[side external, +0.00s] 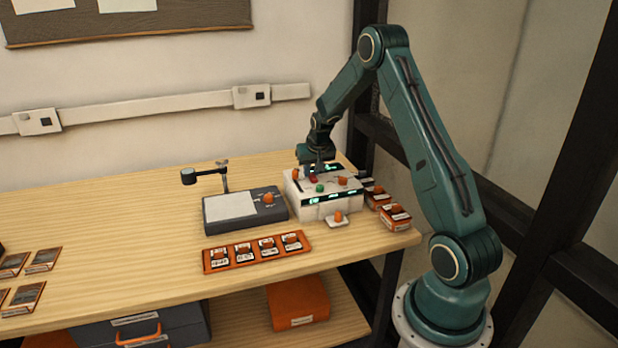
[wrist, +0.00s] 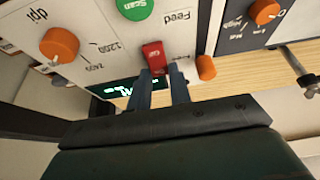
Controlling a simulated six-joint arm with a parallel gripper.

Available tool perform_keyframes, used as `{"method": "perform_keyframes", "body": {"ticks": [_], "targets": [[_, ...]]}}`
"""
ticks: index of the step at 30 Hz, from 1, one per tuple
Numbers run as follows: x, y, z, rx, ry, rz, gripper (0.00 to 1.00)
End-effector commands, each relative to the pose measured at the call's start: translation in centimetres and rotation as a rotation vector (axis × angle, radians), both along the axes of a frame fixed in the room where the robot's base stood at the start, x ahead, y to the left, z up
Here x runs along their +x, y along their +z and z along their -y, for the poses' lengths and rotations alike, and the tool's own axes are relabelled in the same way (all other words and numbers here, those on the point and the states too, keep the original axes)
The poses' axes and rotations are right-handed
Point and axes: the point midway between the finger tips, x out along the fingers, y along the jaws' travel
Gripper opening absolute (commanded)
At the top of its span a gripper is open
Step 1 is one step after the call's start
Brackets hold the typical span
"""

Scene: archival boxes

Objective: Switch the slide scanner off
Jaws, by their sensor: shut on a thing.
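The slide scanner (side external: 349,197) is a white box at the right of the bench, with lit green displays. On its top are a red power switch (side external: 313,178), a green Scan button (side external: 320,188) and an orange dpi knob (side external: 343,181). In the wrist view the red switch (wrist: 153,54) stands between the Scan button (wrist: 135,8) and a lit display (wrist: 125,88). My gripper (side external: 314,167) reaches down to the scanner top from behind. In the wrist view my gripper's fingers (wrist: 161,74) are shut on the red switch. The switch's lower end is partly hidden by them.
An orange Feed control (wrist: 206,67) sits close beside the fingers. A grey light-pad unit (side external: 245,207) with an orange knob and a small arm stands left of the scanner. An orange slide tray (side external: 257,254) lies in front. Small boxes (side external: 395,217) stand at the right.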

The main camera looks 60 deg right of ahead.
Motion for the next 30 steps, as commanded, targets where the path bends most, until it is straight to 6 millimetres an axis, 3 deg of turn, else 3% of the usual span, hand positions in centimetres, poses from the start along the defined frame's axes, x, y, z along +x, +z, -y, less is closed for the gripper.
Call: {"method": "perform_keyframes", "body": {"ticks": [11, 12, 15, 30], "targets": [[0.0, 0.04, 0.0, -0.011, 0.0, 0.011, 0.0], [0.0, 0.05, 0.0, -0.011, 0.0, 0.011, 0.24], [-0.01, 0.05, -0.01, -0.011, 0.0, 0.011, 0.42], [-0.2, 0.65, -0.2, -0.011, 0.0, 0.011, 0.42]]}}
